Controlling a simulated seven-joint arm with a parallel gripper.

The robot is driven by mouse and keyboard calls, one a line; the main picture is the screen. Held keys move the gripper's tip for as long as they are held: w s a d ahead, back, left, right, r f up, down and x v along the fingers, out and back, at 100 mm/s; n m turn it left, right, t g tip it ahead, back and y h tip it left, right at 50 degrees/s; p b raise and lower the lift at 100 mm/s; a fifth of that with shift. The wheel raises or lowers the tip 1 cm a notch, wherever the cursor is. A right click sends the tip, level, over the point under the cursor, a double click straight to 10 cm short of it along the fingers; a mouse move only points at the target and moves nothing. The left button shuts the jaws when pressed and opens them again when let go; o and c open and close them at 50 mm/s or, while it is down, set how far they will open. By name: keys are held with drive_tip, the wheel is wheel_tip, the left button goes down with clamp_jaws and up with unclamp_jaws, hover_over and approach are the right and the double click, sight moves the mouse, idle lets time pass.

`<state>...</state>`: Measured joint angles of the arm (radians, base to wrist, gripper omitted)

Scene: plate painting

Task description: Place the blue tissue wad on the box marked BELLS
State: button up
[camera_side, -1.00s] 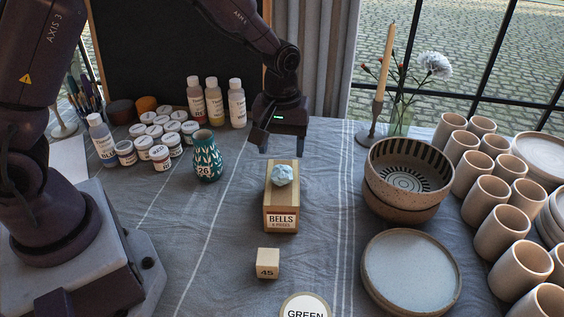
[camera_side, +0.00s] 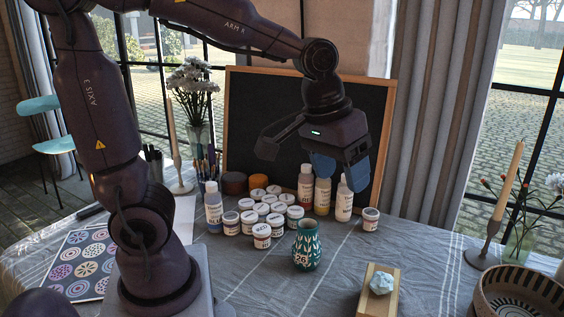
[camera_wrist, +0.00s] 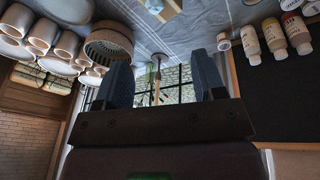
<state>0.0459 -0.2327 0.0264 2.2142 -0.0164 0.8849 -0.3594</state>
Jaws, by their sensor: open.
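The blue tissue wad (camera_side: 382,283) is pale blue and crumpled. It rests on top of the wooden box (camera_side: 370,303), low in the side view. The box's marked front is cut off by the lower edge there. My gripper (camera_side: 340,172) is open and empty, raised well above the table, up and left of the box in the picture and apart from the wad. In the wrist view, the two fingers of my gripper (camera_wrist: 160,60) stand wide apart with nothing between them. Part of the box (camera_wrist: 168,10) shows at that view's top edge.
A teal patterned vase (camera_side: 306,247) stands left of the box. Paint jars (camera_side: 262,232) and bottles (camera_side: 305,187) stand behind it, before a blackboard (camera_side: 255,110). A candlestick (camera_side: 484,258) and striped bowls (camera_side: 520,292) are at right. Cloth between vase and box is clear.

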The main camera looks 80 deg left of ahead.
drive_tip(key=s+r+m+t, duration=0.2)
drive_tip(key=s+m, duration=0.2)
drive_tip(key=s, duration=0.5)
drive_tip(key=shift+s+a, duration=0.2)
drive_tip(key=shift+a, duration=0.2)
